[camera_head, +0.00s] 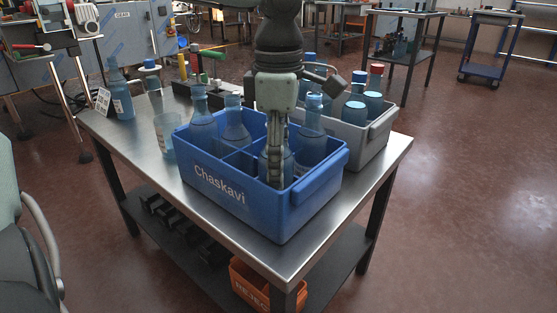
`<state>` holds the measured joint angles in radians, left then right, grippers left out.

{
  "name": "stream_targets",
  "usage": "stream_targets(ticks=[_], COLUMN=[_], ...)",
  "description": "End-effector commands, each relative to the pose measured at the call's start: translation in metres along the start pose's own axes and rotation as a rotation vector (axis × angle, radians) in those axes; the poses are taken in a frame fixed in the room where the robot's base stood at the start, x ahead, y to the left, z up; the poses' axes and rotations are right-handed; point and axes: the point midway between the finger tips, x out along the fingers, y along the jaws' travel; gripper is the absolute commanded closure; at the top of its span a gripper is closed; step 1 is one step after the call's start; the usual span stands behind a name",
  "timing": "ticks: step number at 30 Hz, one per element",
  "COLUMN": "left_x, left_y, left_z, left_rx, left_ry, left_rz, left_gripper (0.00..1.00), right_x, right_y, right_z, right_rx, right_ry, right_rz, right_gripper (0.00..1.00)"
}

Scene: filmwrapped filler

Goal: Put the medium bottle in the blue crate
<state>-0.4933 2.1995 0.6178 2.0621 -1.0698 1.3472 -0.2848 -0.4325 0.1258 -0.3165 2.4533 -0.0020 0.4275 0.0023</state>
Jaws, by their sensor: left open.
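The blue crate (217,191), marked "Chaskavi", stands on the steel table and is divided into compartments. Clear bluish bottles stand in it: one at the back left (202,132), one at the back middle (236,134) and one at the right (311,130). Another bottle (287,168) is in the near compartment, partly hidden by my left gripper (275,178). That gripper points straight down into the crate with its fingers open at this bottle; contact cannot be told. I cannot tell by size which bottle is the medium one. My right gripper is not in view.
A grey crate (370,143) with several capped bottles stands behind the blue crate. A bottle (121,96), a white marked card (103,101) and a clear cup (165,135) are at the table's left. The table (283,262) is bare along its front edge.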

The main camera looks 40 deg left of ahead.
Motion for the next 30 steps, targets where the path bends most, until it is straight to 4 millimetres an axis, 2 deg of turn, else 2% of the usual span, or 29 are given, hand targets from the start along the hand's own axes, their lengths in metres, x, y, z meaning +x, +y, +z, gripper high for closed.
stream_targets(ticks=[5,12,18,23,30], left_x=[-0.021,-0.075,-0.108,-0.12,-0.122], left_y=[0.001,0.001,0.0,0.0,0.0], left_z=[0.0,0.001,0.0,0.0,0.0], left_rx=[-0.001,-0.001,0.0,0.001,0.002], left_ry=[-0.001,-0.001,0.001,0.0,0.0], left_rz=[0.003,0.004,0.001,0.0,-0.001], left_gripper=[0.41,0.41,0.41,0.41,0.41], right_x=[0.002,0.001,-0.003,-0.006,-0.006], right_y=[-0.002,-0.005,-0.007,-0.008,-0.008], right_z=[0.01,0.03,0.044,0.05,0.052], right_rx=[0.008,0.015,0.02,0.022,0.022], right_ry=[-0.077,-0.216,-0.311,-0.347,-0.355], right_rz=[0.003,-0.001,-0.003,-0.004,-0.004], right_gripper=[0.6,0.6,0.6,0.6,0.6])
